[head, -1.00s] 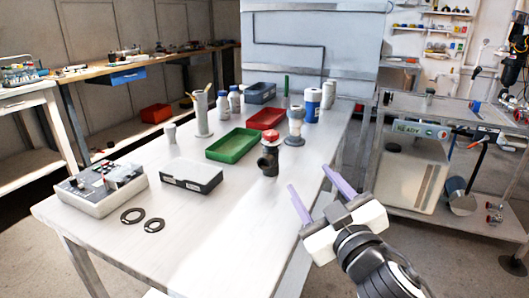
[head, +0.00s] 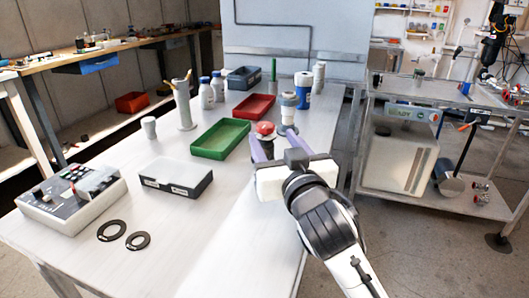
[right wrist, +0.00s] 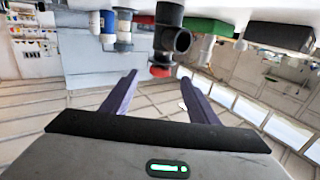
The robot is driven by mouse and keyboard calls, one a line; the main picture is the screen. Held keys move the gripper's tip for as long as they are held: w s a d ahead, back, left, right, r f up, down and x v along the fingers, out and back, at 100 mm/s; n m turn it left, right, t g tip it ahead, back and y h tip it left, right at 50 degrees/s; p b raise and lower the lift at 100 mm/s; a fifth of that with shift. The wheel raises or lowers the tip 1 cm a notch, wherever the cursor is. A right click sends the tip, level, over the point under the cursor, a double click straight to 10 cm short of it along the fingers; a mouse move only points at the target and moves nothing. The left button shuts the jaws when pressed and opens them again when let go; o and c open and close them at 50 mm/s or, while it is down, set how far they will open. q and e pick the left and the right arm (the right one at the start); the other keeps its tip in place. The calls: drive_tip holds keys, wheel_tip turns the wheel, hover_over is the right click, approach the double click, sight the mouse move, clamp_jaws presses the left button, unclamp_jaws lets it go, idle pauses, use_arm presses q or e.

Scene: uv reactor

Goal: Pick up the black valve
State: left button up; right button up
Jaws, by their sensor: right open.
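The black valve (head: 266,138) stands on the white table with its red top (head: 265,128) showing; its lower body is hidden behind my right gripper in the head view. In the right wrist view, which is upside down, the black valve (right wrist: 170,38) is upright on the table just beyond the fingertips, with a round opening on its side. My right gripper (head: 271,134) is open and empty, its two purple fingers pointing at the valve. The fingers also show in the right wrist view (right wrist: 158,72). My left gripper is not in view.
A green tray (head: 196,146) and a grey box (head: 175,190) stand left of the valve. A white-topped fitting (head: 288,104) and a blue-and-white container (head: 303,92) stand behind it. A red tray (head: 240,108) is also behind. Two black rings (head: 138,241) lie at the front left.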

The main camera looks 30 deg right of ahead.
sight(268, 131)
drive_tip(key=x, duration=0.5)
clamp_jaws()
